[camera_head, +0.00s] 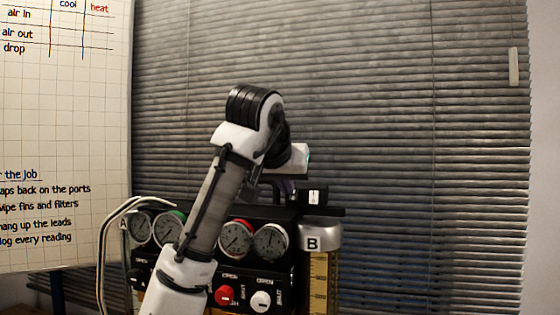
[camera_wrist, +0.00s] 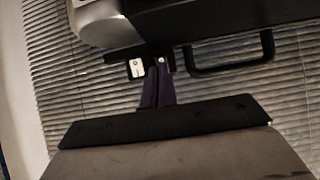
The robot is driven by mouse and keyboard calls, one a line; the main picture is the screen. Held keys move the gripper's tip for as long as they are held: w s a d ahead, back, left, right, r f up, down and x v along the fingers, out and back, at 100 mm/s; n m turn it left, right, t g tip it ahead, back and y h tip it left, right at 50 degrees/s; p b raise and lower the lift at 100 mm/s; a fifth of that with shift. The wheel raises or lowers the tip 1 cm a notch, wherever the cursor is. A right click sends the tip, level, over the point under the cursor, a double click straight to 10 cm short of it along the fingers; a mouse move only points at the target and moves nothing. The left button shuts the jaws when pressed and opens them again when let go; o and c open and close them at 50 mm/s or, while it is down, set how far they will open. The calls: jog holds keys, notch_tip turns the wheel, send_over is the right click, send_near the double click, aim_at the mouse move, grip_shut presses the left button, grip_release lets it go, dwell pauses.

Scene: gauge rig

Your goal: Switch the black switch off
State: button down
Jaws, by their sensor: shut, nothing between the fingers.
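The black switch (camera_head: 313,195) is a small black box with a pale mark, on top of the gauge rig at its right end. In the wrist view a small black box with a white face (camera_wrist: 136,69) hangs at the rig's edge, seemingly the same switch. My gripper (camera_wrist: 160,70) has its dark purple fingers together and empty, their tips beside the white face. I cannot tell whether they touch it. In the head view my gripper (camera_head: 291,186) is just left of the switch, its tips partly hidden. The switch's on or off position is unclear.
The rig (camera_head: 285,290) carries several round gauges and red and white knobs; my arm crosses in front of it. A black carry handle (camera_wrist: 233,68) stands close to the fingers. A silver-topped cylinder (camera_head: 320,236) marked B is at right. Blinds and a whiteboard (camera_head: 65,130) stand behind.

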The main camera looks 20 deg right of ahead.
aim_at(293, 201)
jog(key=shift+p+x, duration=0.75)
jog(key=shift+x, duration=1.5)
